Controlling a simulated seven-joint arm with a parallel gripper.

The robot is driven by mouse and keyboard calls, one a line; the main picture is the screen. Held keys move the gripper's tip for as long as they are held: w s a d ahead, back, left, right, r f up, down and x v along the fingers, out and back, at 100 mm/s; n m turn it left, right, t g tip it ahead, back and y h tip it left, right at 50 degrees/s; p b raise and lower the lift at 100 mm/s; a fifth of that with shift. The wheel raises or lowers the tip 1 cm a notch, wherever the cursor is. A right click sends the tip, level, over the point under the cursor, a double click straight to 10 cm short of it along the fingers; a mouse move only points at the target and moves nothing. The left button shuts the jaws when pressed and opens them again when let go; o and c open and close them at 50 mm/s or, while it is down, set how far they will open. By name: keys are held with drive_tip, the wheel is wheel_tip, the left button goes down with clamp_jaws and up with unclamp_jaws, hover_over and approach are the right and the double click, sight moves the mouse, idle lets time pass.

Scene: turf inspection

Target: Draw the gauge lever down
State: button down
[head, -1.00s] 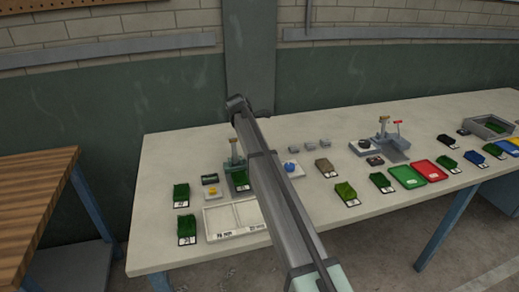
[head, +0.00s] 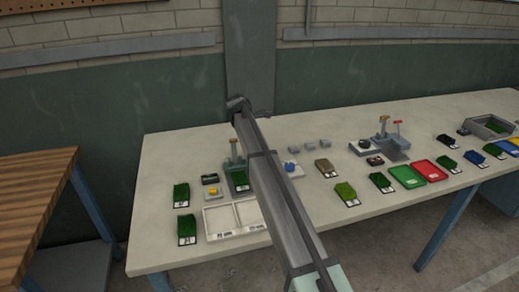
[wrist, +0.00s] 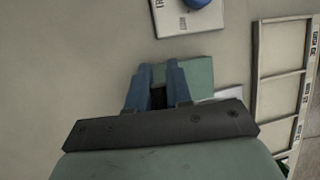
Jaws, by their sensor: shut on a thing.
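The gauge stand (head: 234,158) is a green column with a tan top, standing on the bench beside a dark green turf sample (head: 241,180). My arm covers part of this spot in the head view, and my gripper is hidden there. In the wrist view, the two blue fingers of my gripper (wrist: 158,83) are close together, with a dark piece between them. They are shut on what seems to be the gauge lever, mostly hidden by the fingers. A grey-green block (wrist: 192,73) of the gauge lies right behind the fingertips. The lever's angle cannot be made out.
A white divided tray (head: 218,222) is in front of the gauge, also at the right in the wrist view (wrist: 257,65). A blue-knobbed device (head: 290,168) stands to the right. A second stand with a red handle (head: 397,123) is farther right, with turf samples and coloured trays.

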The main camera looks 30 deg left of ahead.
drive_tip(key=shift+s+d, duration=0.1)
drive_tip(key=shift+s+d+r+t+y, duration=0.25)
drive_tip(key=shift+s+d+t+y, duration=0.1)
drive_tip(key=shift+t+y, duration=0.15)
drive_tip(key=shift+s+d+r, duration=0.3)
drive_tip(key=shift+s+d, duration=0.3)
drive_tip(key=shift+s, duration=0.05)
drive_tip(key=shift+s+d, duration=0.45)
drive_tip(key=shift+s+d+m+t+y, duration=0.35)
drive_tip(key=shift+t+y, duration=0.25)
drive_tip(key=shift+y, duration=0.1)
drive_tip(key=shift+t, duration=0.3)
drive_tip(key=shift+y, duration=0.3)
